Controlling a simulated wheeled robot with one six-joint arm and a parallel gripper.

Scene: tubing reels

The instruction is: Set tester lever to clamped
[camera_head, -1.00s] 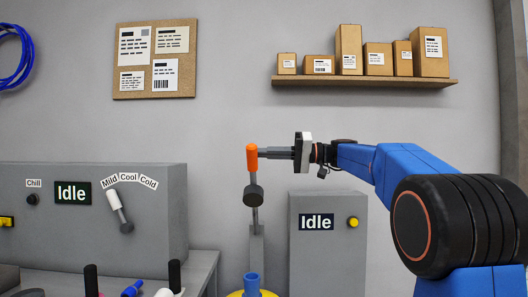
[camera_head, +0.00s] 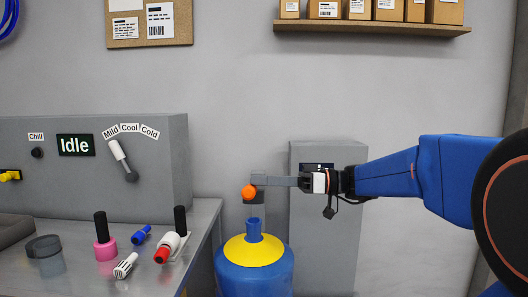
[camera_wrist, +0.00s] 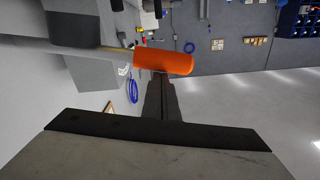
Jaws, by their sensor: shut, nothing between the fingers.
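The tester lever has an orange grip (camera_head: 249,191), seen nearly end-on in the head view and pointing towards me. A dark block (camera_head: 256,198) shows just behind it, above the blue drum. In the wrist view the orange grip (camera_wrist: 163,61) lies across the picture just beyond my fingertips. My gripper (camera_head: 260,180) is shut and empty, its fingers reaching left to the top of the grip. They look in contact with it or very close. The grey tester cabinet (camera_head: 325,235) stands behind; my gripper hides most of its display, so its text cannot be read.
A blue drum with a yellow top (camera_head: 255,250) stands below the lever. At left, a metal bench (camera_head: 75,270) holds pink, red and blue small parts. The grey chill unit (camera_head: 165,165) reads Idle. A shelf of boxes (camera_head: 372,27) hangs above. The wall space between is clear.

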